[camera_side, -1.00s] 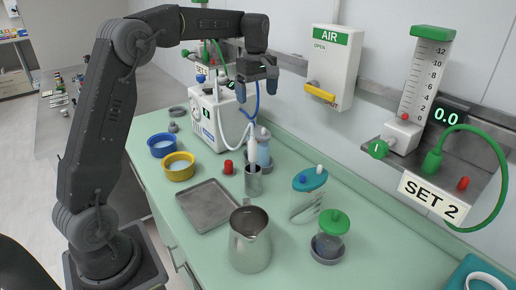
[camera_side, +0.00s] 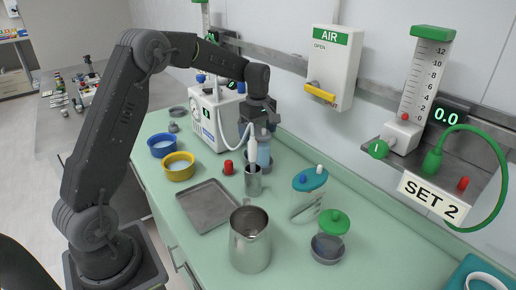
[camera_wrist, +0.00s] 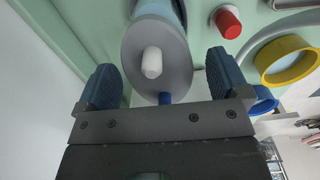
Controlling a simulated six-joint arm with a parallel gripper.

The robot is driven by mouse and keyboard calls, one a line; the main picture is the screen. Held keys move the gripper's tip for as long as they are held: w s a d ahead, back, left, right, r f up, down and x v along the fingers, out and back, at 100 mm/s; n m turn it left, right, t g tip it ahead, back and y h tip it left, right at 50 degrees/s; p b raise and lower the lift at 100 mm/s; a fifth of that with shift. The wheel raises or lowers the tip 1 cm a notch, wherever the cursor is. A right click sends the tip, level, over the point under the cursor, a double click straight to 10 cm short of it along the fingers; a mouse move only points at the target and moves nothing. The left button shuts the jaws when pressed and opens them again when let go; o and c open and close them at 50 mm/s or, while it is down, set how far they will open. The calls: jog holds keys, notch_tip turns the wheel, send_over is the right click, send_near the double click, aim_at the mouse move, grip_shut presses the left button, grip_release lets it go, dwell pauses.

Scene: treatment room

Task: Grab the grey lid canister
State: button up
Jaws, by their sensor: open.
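The grey lid canister (camera_side: 264,154) stands near the back of the green counter in the side view, its body pale blue and its top partly hidden by my gripper. In the wrist view its round grey lid (camera_wrist: 177,77) lies between my two fingers, with a white port and a smaller blue port on it. My gripper (camera_side: 262,116) is open and points down just over the lid. In the wrist view the gripper (camera_wrist: 166,78) has one finger on each side of the lid, with visible gaps. I cannot tell how far the fingertips reach down.
A metal cup (camera_side: 254,183) with a white item stands close in front of the canister, and a red cap (camera_side: 228,168) is to the left. A steel jug (camera_side: 250,245), a teal-lidded canister (camera_side: 309,181) and a green-lidded jar (camera_side: 333,224) stand nearer. A white machine (camera_side: 212,120) is behind left.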

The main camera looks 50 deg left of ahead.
jog(key=shift+f, duration=0.95)
jog(key=c, duration=1.1)
